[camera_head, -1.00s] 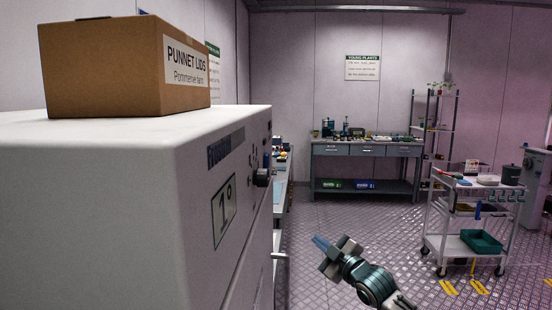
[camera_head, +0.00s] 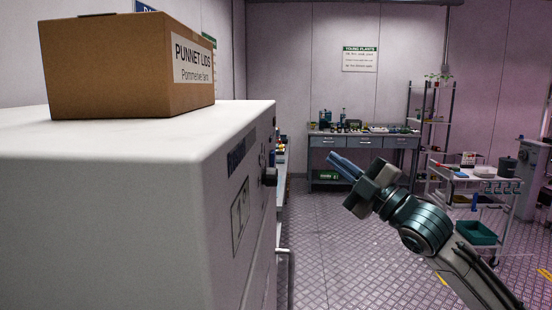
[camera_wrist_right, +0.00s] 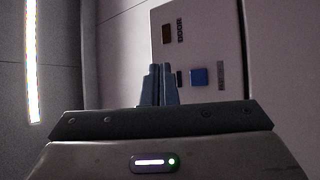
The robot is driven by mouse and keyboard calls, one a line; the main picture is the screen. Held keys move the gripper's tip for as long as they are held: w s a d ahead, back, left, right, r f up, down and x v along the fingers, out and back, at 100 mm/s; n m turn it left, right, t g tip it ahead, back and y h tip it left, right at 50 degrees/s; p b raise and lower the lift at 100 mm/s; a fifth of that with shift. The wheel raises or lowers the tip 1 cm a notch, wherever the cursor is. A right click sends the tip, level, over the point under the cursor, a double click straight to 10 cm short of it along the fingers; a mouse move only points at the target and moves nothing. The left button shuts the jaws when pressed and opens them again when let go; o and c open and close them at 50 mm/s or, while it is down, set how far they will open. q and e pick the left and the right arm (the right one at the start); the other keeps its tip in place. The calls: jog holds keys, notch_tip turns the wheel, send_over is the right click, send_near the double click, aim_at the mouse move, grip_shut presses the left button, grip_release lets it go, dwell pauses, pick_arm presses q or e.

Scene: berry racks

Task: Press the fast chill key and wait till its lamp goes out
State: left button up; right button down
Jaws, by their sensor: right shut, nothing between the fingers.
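A white chiller cabinet (camera_head: 110,215) fills the left of the head view. Its front panel shows at a sharp angle, with a display (camera_head: 240,215) and a dark knob (camera_head: 270,177). My right gripper (camera_head: 338,162) is shut and empty, to the right of the panel and apart from it. In the right wrist view its fingers (camera_wrist_right: 160,84) point towards a pale panel with a blue square key (camera_wrist_right: 199,77), a small dark piece (camera_wrist_right: 179,78) and a brown square (camera_wrist_right: 167,34) beside "DOOR" lettering. I cannot tell which is the fast chill key, or see a lit lamp.
A "PUNNET LIDS" carton (camera_head: 120,65) stands on the cabinet. A door handle (camera_head: 285,252) juts out below the panel. A workbench (camera_head: 365,142) stands at the back, and a trolley with a green bin (camera_head: 476,233) at the right. The floor between is clear.

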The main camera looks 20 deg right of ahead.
aim_at(272, 159)
jog(key=w+a+p, duration=0.4)
jog(key=a+p, duration=0.1)
jog(key=a, duration=0.3)
dwell(0.6)
dwell(1.9)
jog(key=shift+a, duration=0.1)
jog(key=shift+w+a, duration=0.15)
jog(key=shift+a, duration=0.15)
